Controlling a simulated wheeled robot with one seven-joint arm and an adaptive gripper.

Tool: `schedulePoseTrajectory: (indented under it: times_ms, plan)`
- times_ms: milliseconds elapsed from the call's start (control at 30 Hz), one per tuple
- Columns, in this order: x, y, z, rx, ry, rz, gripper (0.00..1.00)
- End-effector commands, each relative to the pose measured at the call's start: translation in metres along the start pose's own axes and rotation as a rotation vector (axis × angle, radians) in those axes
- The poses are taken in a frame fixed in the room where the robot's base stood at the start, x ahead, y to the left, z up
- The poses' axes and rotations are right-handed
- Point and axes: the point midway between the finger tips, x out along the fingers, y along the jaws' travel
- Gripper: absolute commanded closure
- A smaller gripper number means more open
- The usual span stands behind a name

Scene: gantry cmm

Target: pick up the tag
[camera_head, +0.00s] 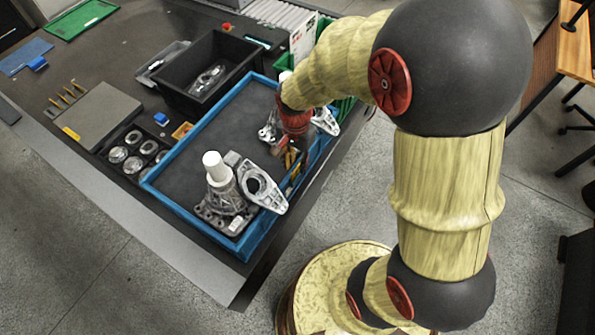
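My arm reaches over the blue-rimmed tray (160,198), and my gripper (290,156) points down near the tray's right side. The gripper is small and partly covered by its red wrist, so its opening and anything between the fingers cannot be made out. I cannot tell for sure which thing is the tag. A small orange-yellow piece (182,131) lies just outside the tray's left rim, apart from my gripper. Small yellow and dark shapes by the fingertips are too small to tell apart.
In the tray, a grey metal casting (225,205) with a white cylinder stands at the front, a flat bracket (265,188) beside it. Another casting (325,121) is close to my gripper. A black bin (235,50), grey plate (100,115) and round parts (133,138) lie left.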

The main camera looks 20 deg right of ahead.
Motion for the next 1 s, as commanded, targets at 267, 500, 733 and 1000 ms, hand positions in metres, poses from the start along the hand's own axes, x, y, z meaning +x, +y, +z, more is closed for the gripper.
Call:
schedulePoseTrajectory:
  times_ms: [267,500,733,1000]
  plan:
    - [0.032,0.000,-0.001,0.000,0.000,-0.001,0.75]
    - [0.031,0.000,-0.001,-0.001,0.001,-0.001,0.79]
    - [0.031,0.000,-0.001,-0.001,0.001,-0.001,0.92]
    - [0.031,0.000,-0.001,-0.001,0.001,-0.001,1.00]
